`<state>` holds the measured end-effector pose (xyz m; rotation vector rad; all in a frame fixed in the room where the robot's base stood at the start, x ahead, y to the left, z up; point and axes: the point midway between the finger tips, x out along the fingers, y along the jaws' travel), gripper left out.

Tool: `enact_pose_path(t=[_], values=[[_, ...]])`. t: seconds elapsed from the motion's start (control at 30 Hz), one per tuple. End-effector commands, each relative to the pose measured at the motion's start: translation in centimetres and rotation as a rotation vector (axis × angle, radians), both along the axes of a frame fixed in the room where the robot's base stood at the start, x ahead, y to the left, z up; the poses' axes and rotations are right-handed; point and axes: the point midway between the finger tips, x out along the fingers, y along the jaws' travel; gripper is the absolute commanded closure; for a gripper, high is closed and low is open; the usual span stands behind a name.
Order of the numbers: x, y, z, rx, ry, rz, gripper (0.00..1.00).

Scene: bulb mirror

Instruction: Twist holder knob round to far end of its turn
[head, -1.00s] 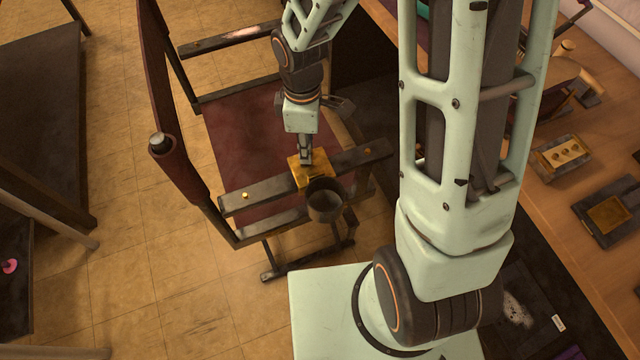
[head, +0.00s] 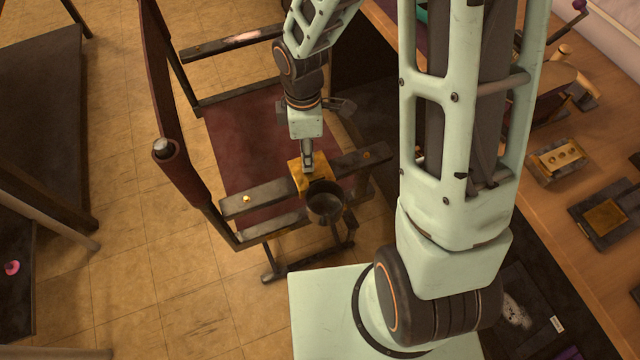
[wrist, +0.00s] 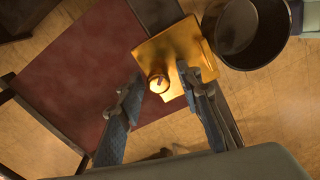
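The holder is a dark round cup (head: 326,204) on a brass-coloured clamp plate (head: 298,178), fixed on the front arm bar of a folding chair. In the wrist view the cup (wrist: 250,32) is at the upper right beside the yellow plate (wrist: 185,48). The small round brass knob (wrist: 158,83) stands at the plate's near edge. My gripper (wrist: 159,79) points down with one finger on each side of the knob. The fingers are apart, and small gaps seem to show between them and the knob. In the head view my gripper (head: 307,163) hides the knob.
The chair has a dark red seat (head: 240,130) and dark wooden bars. Its upright back (head: 166,120) stands at the left. A wooden bench (head: 575,215) with trays is at the right. Tiled floor (head: 160,280) is clear at the lower left.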

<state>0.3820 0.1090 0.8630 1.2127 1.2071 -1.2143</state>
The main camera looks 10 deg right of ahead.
Motion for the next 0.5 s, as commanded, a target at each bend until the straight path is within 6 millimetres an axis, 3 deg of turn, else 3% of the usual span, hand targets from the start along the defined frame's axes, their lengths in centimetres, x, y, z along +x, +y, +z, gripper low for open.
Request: enact_pose_path(t=[0.5], values=[[0.01,-0.05,0.14,0.0,0.001,0.206,0.67]])
